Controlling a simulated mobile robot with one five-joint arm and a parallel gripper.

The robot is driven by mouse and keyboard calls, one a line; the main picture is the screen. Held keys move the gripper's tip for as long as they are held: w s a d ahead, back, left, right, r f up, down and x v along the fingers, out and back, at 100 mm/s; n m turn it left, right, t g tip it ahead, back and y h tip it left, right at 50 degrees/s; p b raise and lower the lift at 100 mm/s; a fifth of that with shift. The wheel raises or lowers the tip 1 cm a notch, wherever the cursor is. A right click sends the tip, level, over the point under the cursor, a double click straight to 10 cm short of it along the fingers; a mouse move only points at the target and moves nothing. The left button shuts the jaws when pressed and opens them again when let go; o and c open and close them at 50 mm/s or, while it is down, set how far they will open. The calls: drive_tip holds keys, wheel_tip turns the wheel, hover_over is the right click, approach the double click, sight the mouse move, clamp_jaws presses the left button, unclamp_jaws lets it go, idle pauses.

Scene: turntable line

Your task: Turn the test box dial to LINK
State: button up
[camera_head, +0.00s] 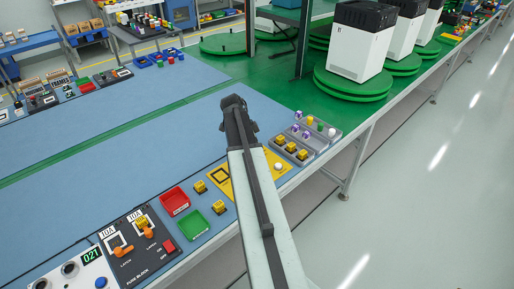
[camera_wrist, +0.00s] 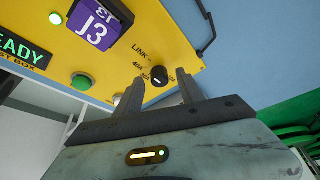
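The yellow test box (camera_wrist: 183,40) fills the upper part of the wrist view. Its black round dial (camera_wrist: 160,76) has a small white mark, and the labels LINK and 40A are printed to its upper left. I cannot tell clearly which label the mark points at. My gripper (camera_wrist: 149,80) is open, its two dark fingers apart, with the dial appearing between their tips. Whether they touch it cannot be told. In the head view my gripper (camera_head: 233,105) is above the blue bench, and my arm partly hides a yellow panel (camera_head: 219,172).
The test box also bears a lit READY screen (camera_wrist: 22,48), a green button (camera_wrist: 82,82) and a purple J3 block (camera_wrist: 96,26).

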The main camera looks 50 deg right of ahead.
drive_tip(key=shift+r, duration=0.1)
drive_tip(key=p+v, duration=0.7)
drive_tip(key=shift+a+r, duration=0.2)
drive_tip(key=shift+r, duration=0.05)
drive_tip(key=shift+w, duration=0.1)
